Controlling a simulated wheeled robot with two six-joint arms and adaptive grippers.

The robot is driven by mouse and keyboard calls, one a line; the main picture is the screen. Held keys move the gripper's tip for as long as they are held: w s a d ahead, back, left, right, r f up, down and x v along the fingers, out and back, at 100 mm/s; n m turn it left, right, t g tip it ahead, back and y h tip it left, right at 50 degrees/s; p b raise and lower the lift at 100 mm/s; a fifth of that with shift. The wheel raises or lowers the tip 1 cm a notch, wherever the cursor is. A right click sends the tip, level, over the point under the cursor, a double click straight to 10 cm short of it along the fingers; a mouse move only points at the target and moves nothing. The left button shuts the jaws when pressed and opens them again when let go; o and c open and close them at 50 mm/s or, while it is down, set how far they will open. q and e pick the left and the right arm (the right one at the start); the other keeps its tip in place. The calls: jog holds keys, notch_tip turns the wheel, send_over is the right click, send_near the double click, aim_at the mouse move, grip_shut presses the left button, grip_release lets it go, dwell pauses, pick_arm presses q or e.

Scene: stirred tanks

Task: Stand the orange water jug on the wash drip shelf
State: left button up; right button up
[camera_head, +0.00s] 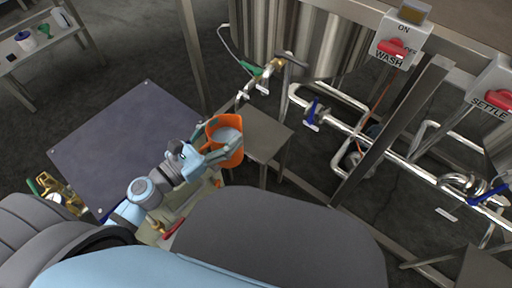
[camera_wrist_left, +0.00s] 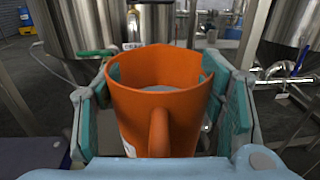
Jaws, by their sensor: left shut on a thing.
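The orange water jug (camera_head: 235,155) is upright, with grey-white contents visible inside. My left gripper (camera_head: 221,142) is shut around its sides. In the left wrist view the jug (camera_wrist_left: 158,100) sits between the two teal finger pads, its handle facing the camera. The wash drip shelf (camera_head: 266,136), a small grey metal stand, is below the green-handled tap (camera_head: 256,70) at the WASH tank. The jug overlaps the shelf's left end in the head view. I cannot tell whether it touches the shelf; its base is hidden. My right gripper is not in view.
The WASH sign with its red switch (camera_head: 390,47) is at the upper right, with a SETTLE sign (camera_head: 492,98) farther right. Steel pipes and a blue-handled valve (camera_head: 313,110) run right of the shelf. A dark flat platform (camera_head: 120,140) lies left. The shelf top looks clear.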

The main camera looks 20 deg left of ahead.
pick_arm(q)
notch_tip(320, 180, down, 14)
jog(key=w+a+n+y+b, duration=0.1)
jog(key=w+b, duration=0.1)
jog(key=b, duration=0.5)
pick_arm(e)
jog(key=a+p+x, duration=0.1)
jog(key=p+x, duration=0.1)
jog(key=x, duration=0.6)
pick_arm(q)
jog(key=a+f+b+x, duration=0.1)
jog(key=b+x, duration=0.3)
jog(key=x, duration=1.4)
jog(key=shift+w+a+f+t, duration=0.2)
jog(key=shift+w+f+t, duration=0.1)
jog(key=shift+f, duration=0.45)
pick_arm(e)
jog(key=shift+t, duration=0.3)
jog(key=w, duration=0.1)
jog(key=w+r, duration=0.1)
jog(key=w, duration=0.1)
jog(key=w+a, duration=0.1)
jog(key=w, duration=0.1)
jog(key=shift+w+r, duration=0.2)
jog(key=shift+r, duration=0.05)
